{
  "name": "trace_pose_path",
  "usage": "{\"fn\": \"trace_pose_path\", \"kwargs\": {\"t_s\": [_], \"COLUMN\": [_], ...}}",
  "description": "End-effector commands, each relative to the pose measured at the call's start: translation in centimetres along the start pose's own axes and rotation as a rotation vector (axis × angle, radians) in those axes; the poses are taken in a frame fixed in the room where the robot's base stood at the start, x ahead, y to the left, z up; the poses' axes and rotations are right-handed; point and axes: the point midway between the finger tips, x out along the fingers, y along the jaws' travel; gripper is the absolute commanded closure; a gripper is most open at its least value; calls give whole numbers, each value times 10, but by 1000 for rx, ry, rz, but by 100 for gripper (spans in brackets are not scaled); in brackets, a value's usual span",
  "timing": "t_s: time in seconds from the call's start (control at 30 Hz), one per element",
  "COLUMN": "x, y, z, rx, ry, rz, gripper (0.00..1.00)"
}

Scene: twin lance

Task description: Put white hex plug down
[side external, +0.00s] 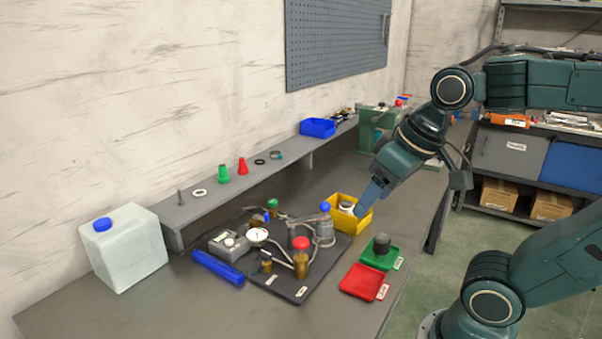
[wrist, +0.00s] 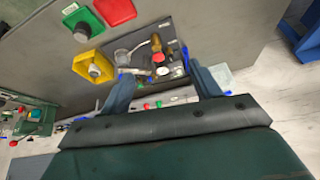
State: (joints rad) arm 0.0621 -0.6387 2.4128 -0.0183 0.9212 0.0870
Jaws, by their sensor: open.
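A pale, silvery-white piece (side external: 346,207) sits in the yellow bin (side external: 365,223); it may be the white hex plug, but its hex shape is too small to make out. In the wrist view the piece (wrist: 95,71) shows inside the yellow bin (wrist: 86,56), left of my fingers. My gripper (side external: 363,208) is at the bin's right side in the side view, tilted downward. In the wrist view my gripper (wrist: 162,86) has its two fingers wide apart with nothing between them. The side view does not show clearly whether a finger touches the bin.
A green tray (side external: 396,258) with a dark cylinder (side external: 382,244) and a red tray (side external: 362,282) lie in front of the bin. A dark board (side external: 300,292) with gauge, pipes and valves is to its left. A shelf (side external: 220,200) with small parts runs along the wall.

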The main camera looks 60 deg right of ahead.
Motion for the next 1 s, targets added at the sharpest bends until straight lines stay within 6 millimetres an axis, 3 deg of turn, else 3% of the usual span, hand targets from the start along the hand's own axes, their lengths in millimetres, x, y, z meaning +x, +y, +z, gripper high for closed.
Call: {"fn": "trace_pose_path", "kwargs": {"t_s": [0.1, 0.3, 1.0], "x": [-1, 0, 0], "y": [-4, -6, -6], "z": [17, 28, 28], "rx": [-74, -128, -128], "ry": [28, 44, 44], "rz": [-12, -19, -19], "gripper": [37, 37, 37]}}
